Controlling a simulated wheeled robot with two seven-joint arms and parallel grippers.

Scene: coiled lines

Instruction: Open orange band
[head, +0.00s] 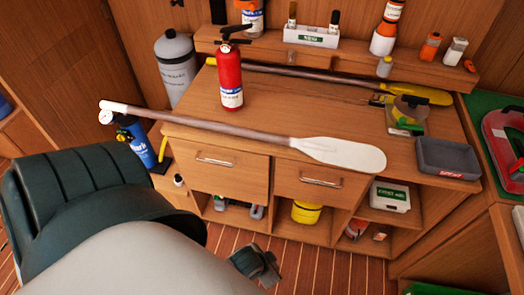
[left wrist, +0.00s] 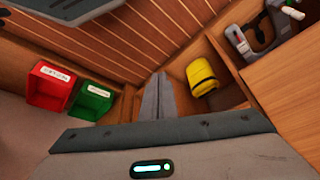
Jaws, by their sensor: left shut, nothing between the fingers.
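I cannot make out a separate orange band that could be opened in either view. Orange shows on a white-labelled bottle (head: 387,27) and a small orange bottle (head: 430,46) on the back shelf. A yellow rolled bundle (head: 306,212) lies in the middle lower cubby of the wooden cabinet; it also shows in the left wrist view (left wrist: 203,76), with a dark stripe. My left gripper (head: 262,275) is low over the floor in front of the cabinet. Its fingers (left wrist: 158,85) are shut and empty, pointing toward the cubbies, apart from the bundle. My right gripper is out of view.
A white paddle (head: 340,152) lies across the cabinet top (head: 290,100), overhanging the front, beside a red extinguisher (head: 229,80). Red (left wrist: 48,88) and green (left wrist: 92,103) bins show in the left wrist view. The striped floor (head: 310,268) in front is clear.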

